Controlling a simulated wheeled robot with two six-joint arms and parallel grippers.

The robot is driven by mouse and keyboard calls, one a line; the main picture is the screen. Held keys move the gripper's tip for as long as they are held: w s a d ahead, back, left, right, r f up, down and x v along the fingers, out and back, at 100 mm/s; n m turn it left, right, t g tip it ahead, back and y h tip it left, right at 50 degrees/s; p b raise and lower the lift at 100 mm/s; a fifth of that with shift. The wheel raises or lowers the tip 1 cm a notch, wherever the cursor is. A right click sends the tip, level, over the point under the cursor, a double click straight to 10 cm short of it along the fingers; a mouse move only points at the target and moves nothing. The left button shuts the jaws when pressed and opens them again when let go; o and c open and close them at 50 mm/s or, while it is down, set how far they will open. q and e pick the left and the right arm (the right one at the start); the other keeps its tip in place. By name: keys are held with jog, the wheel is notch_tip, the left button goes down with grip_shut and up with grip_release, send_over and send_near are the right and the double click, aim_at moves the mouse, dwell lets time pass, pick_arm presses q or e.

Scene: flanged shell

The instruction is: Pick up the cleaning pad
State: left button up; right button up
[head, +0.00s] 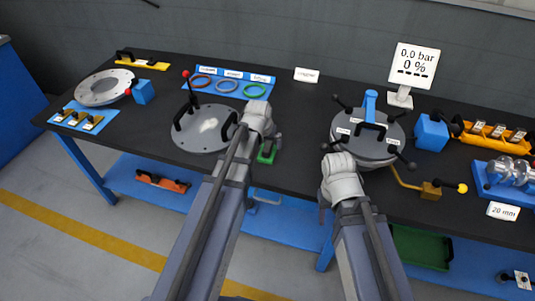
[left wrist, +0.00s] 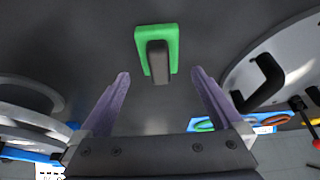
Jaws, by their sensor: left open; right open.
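The cleaning pad is a green rectangular block with a dark handle; its green edge (head: 262,158) shows on the dark table in the head view, partly hidden by my left gripper (head: 270,141). In the left wrist view the whole pad (left wrist: 171,36) lies ahead, with its dark handle (left wrist: 158,62) pointing toward me. My left gripper (left wrist: 160,76) is open and empty, its two fingers apart on either side of the handle's line and short of the pad. My right gripper (head: 332,147) is open at the front edge of the grey round vessel, mostly hidden by its own wrist.
A grey flanged lid (head: 190,138) with black handles lies left of the pad. The grey vessel (head: 370,150) with clamp knobs stands to the right. A blue ring board (head: 258,93), a pressure display (head: 414,62) and a blue block (head: 430,134) stand behind.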

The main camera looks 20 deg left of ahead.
aim_at(267, 147)
pick_arm(q)
jog(key=b+x, duration=0.4)
jog(key=x, duration=0.1)
jog(key=shift+s+f+b, duration=0.2)
jog(key=shift+b, duration=0.2)
jog(key=shift+r, duration=0.1)
jog(key=c, duration=1.4)
